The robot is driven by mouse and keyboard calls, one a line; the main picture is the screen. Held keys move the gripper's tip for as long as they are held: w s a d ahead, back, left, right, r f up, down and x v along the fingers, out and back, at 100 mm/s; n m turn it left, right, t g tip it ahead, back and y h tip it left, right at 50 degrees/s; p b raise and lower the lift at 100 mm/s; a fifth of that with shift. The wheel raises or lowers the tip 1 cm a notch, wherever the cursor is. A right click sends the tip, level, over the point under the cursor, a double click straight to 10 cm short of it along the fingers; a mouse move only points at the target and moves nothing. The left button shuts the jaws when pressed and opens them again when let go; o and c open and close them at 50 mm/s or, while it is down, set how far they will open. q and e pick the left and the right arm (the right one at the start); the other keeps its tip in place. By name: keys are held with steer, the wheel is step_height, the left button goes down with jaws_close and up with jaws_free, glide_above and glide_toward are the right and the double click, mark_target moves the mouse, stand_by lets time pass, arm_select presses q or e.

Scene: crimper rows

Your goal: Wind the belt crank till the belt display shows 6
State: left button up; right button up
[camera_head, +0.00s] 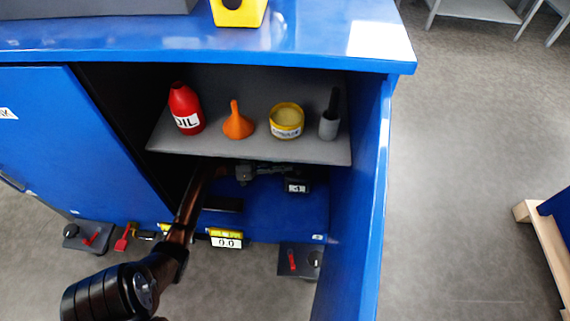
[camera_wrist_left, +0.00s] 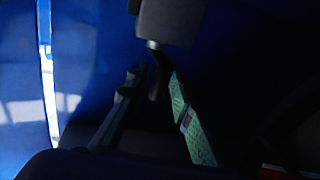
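My left arm reaches under the shelf of the open blue cabinet, and my left gripper (camera_head: 234,173) is in shadow there. In the left wrist view the left gripper (camera_wrist_left: 154,80) has its two fingers apart. A thin dark handle (camera_wrist_left: 154,84), which looks like the crank's, hangs between them below a grey block (camera_wrist_left: 172,20). I cannot tell whether the fingers touch it. A display with a yellow label (camera_head: 226,241) reads 0.0; its label is too small to read. A second small dark display (camera_head: 297,186) sits deeper inside, its reading unclear. My right gripper is out of view.
The grey shelf (camera_head: 250,150) above my arm holds a red oil bottle (camera_head: 186,110), an orange funnel (camera_head: 238,124), a yellow tin (camera_head: 286,121) and a grey-handled brush-like item (camera_head: 329,118). The open blue door (camera_head: 365,200) stands at the right. Units with red levers (camera_head: 92,238) sit low.

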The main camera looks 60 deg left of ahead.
arm_select(q)
steer(key=shift+o, duration=0.8)
steer(key=shift+d, duration=0.1)
step_height(320, 180, up, 10)
steer(key=shift+r, duration=0.1)
